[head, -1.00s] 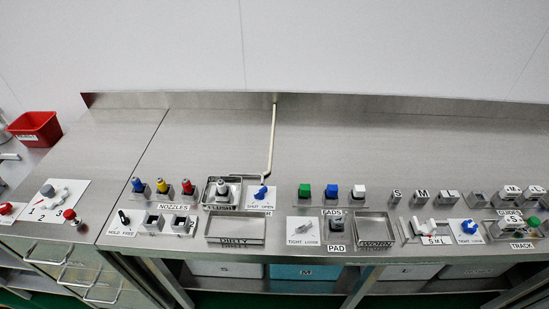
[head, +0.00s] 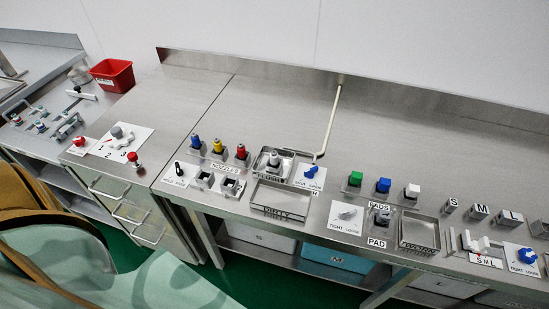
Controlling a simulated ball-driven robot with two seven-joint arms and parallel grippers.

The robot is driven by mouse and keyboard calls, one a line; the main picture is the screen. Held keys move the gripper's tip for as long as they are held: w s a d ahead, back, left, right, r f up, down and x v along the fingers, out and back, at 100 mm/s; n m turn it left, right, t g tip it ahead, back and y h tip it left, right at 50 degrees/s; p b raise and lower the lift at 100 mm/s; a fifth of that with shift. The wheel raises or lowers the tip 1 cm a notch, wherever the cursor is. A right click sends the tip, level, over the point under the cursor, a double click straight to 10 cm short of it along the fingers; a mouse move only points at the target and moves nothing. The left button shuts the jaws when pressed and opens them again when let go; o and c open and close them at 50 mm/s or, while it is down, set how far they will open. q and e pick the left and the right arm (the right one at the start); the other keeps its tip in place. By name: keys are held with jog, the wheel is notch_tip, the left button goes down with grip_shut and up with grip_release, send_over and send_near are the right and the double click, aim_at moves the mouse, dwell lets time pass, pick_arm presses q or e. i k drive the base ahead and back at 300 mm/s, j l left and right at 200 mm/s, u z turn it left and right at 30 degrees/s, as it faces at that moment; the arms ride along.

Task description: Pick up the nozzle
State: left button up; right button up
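Three nozzles stand upright in grey holders behind the NOZZLES label: a blue one (head: 196,141), a yellow one (head: 218,147) and a red one (head: 241,153). A grey nozzle-like piece (head: 273,160) stands in the FLUSH tray (head: 259,168) to their right. In front of the nozzles are a black lever (head: 178,168) on a white plate and two square grey holders (head: 205,180). Neither of my grippers shows in the head view.
A DIRTY tray (head: 283,198) lies in front of the flush tray, with a blue knob (head: 310,171) beside it. Coloured pads (head: 383,185) stand further right. A red bin (head: 112,74) is at the back left. The counter (head: 270,105) behind the nozzles is clear.

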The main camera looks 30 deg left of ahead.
aim_at(273, 156)
jog(key=u, duration=1.5)
